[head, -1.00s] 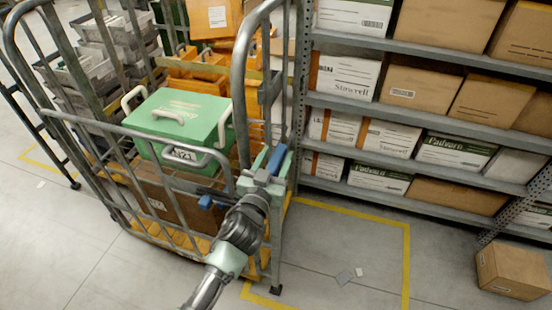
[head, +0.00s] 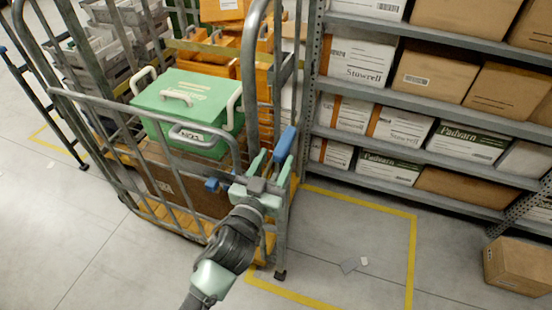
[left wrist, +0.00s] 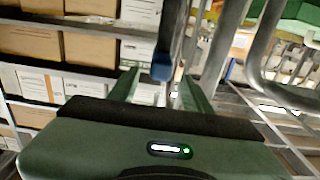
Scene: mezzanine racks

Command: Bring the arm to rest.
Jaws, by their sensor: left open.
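My left gripper (head: 271,160) is at the near right corner of the grey wheeled cage cart (head: 96,110). Its two green fingers are apart. In the left wrist view the fingers of the left gripper (left wrist: 160,80) stand open, with a blue-ended part of the cart (left wrist: 162,68) showing between them. I cannot tell whether they touch it. Blue pieces also show on the cart beside the gripper in the head view. My arm reaches up from the bottom of the head view. My right gripper is not in view.
The cart holds a green lidded box (head: 190,100), orange crates (head: 205,52) and grey trays. A shelf rack (head: 430,107) with cartons stands to the right. A carton (head: 518,265) sits on the floor. Yellow floor lines (head: 413,250) mark a mostly clear patch.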

